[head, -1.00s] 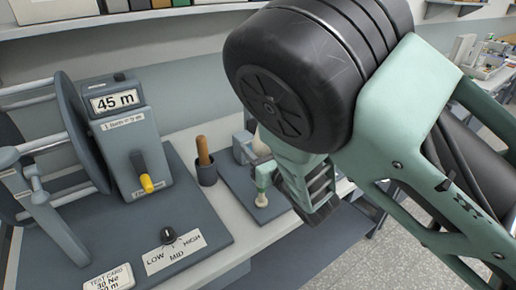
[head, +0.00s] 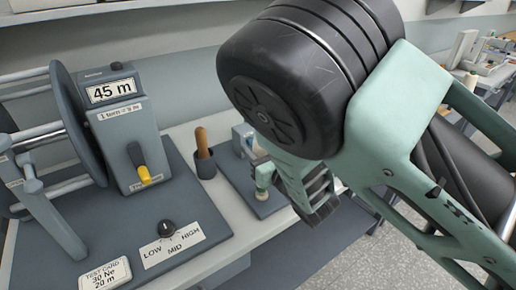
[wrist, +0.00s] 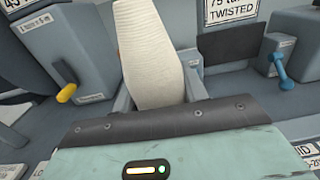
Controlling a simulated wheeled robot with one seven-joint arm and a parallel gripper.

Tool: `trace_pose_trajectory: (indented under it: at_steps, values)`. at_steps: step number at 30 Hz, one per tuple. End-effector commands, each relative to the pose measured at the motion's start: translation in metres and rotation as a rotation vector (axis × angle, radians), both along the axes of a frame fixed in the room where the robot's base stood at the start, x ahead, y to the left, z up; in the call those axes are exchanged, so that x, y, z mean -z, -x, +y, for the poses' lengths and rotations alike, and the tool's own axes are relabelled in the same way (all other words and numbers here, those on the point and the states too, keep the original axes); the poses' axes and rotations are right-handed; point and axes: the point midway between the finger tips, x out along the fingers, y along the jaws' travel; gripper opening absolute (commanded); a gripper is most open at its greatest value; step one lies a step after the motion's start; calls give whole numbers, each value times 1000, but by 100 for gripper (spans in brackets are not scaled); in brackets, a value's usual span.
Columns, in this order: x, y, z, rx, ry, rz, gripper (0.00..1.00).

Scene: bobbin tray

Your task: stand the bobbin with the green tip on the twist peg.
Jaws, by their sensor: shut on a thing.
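My gripper (wrist: 158,95) is shut on a cream, ribbed bobbin (wrist: 150,52). In the wrist view the bobbin stands up between the two fingers and runs off the top edge, so its tip and tip colour are out of view. In the head view my gripper (head: 264,174) is over a small dark board behind my arm, and my wrist hides much of it. A small pale piece (head: 262,192) shows below the fingers there; I cannot tell if it is the bobbin's lower end or a peg. The twist peg is not clearly seen.
A wrap reel unit (head: 114,110) reading 45 m, with a yellow-handled crank, stands at left. A dark cup (head: 206,168) with a wooden handle stands left of my gripper. A dial (head: 166,229) is in front. The wrist view shows a blue lever (wrist: 282,66) and a TWISTED sign (wrist: 232,10).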

Motion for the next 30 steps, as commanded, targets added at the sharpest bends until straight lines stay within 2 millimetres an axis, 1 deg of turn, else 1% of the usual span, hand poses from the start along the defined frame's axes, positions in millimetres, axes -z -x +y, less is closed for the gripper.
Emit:
trace_pose_trajectory:
  at_steps: [18, 19, 21, 30]
  values:
    - [19, 0, 0, 0, -1, -1, 18]
    - [17, 0, 0, 0, -1, -1, 51]
    - [17, 0, 0, 0, -1, -1, 68]
    - [18, 1, -1, 0, 1, 1, 68]
